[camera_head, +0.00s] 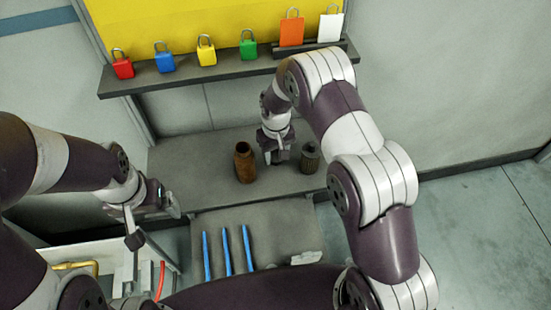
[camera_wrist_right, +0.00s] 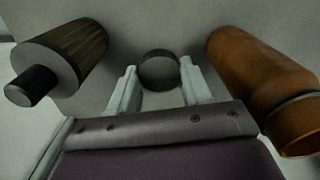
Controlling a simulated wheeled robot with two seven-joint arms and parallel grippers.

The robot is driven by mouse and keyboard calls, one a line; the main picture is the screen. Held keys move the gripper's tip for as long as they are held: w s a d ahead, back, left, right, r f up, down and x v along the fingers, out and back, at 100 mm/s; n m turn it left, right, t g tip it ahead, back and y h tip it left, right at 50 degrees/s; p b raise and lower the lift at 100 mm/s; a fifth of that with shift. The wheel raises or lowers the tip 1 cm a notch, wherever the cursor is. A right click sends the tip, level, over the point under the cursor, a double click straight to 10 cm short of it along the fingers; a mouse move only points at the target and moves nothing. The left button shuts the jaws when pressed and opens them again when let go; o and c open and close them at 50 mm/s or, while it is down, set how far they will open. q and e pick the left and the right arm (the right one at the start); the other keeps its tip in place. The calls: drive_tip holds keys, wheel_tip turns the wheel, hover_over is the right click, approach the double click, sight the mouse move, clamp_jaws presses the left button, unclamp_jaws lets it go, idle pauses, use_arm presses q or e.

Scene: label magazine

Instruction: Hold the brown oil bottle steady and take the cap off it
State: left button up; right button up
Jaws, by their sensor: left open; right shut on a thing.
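The brown oil bottle (camera_head: 244,164) stands upright on the grey bench, its open mouth showing with no cap on it. It is also at the right of the right wrist view (camera_wrist_right: 255,72). My right gripper (camera_head: 276,158) is low over the bench, just right of the brown bottle and apart from it. In the right wrist view its fingers (camera_wrist_right: 160,80) are shut on a dark round cap (camera_wrist_right: 159,69); whether the cap touches the bench I cannot tell. My left gripper (camera_head: 154,216) is open and empty, left of the bench and away from the bottle.
A dark ribbed bottle (camera_head: 310,158) with its cap on stands right of my right gripper, also in the right wrist view (camera_wrist_right: 62,62). Three blue rods (camera_head: 226,252) lie in front. A shelf (camera_head: 185,77) with coloured padlocks is behind. A white cart (camera_head: 165,262) stands lower left.

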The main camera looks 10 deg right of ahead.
sight(276, 167)
drive_tip(key=shift+w+f+p, duration=0.2)
drive_tip(key=shift+f+p, duration=0.2)
drive_tip(key=shift+f, duration=1.75)
drive_tip(key=shift+f, duration=0.1)
drive_tip(key=o, duration=1.2)
